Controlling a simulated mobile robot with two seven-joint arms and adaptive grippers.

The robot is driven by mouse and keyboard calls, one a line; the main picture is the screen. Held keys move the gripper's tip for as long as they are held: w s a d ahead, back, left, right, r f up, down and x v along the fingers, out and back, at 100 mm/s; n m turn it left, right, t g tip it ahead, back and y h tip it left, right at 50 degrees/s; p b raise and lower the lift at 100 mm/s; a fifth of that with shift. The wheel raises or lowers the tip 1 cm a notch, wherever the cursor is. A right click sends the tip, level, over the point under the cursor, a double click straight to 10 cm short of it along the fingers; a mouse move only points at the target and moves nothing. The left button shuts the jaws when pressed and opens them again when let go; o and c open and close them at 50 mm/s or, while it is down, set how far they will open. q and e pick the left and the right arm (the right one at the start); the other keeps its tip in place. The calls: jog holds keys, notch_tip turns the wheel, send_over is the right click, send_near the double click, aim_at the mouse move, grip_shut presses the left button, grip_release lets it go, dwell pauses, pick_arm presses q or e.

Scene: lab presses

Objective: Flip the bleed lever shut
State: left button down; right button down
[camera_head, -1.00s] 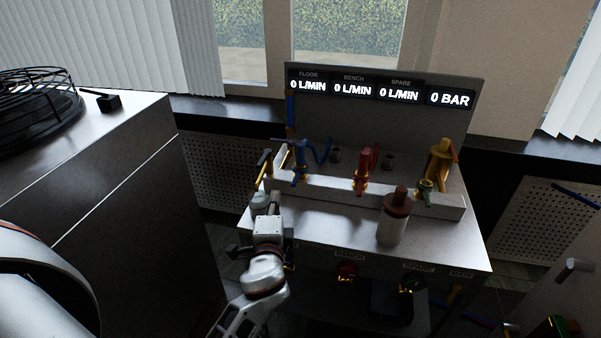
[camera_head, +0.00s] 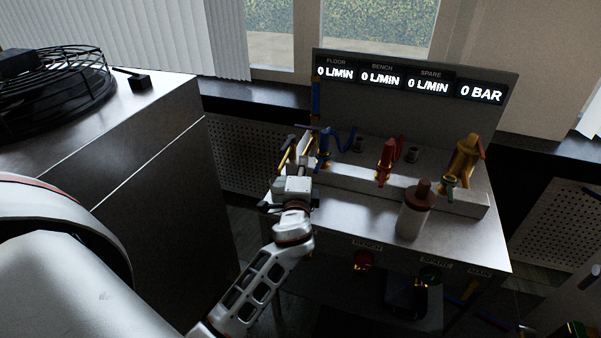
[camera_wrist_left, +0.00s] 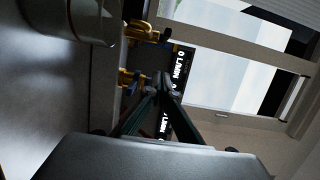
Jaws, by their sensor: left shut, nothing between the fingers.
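My left gripper (camera_head: 303,158) is shut and empty at the left end of the bench's valve rail, among the levers there. In the left wrist view its dark fingers (camera_wrist_left: 160,92) meet at the tips. In the left wrist view, brass fittings (camera_wrist_left: 143,32) lie left of and above the fingertips. I cannot tell which lever is the bleed lever, or whether the fingers touch one. My right gripper is not in view.
A white bottle with a brown top (camera_head: 413,213) stands on the bench in front of the rail. The display panel (camera_head: 415,85) reads zeros. A dark cabinet (camera_head: 120,150) is at left.

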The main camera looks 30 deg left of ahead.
aim_at(288, 144)
pick_arm(q)
jog(key=a, duration=0.1)
jog(key=w+a, duration=0.1)
jog(key=a, duration=0.1)
jog(key=w+a, duration=0.1)
jog(key=a, duration=0.1)
jog(key=shift+a+p, duration=0.25)
jog(key=shift+p, duration=0.15)
jog(key=shift+s+a, duration=0.1)
jog(key=shift+s+a+m+h+p, duration=0.1)
jog(key=shift+a+m+h+p, duration=0.1)
jog(key=shift+m+h+p, duration=0.15)
jog(key=shift+a+t+h, duration=0.1)
jog(key=shift+t+h, duration=0.2)
jog(key=shift+h, duration=0.05)
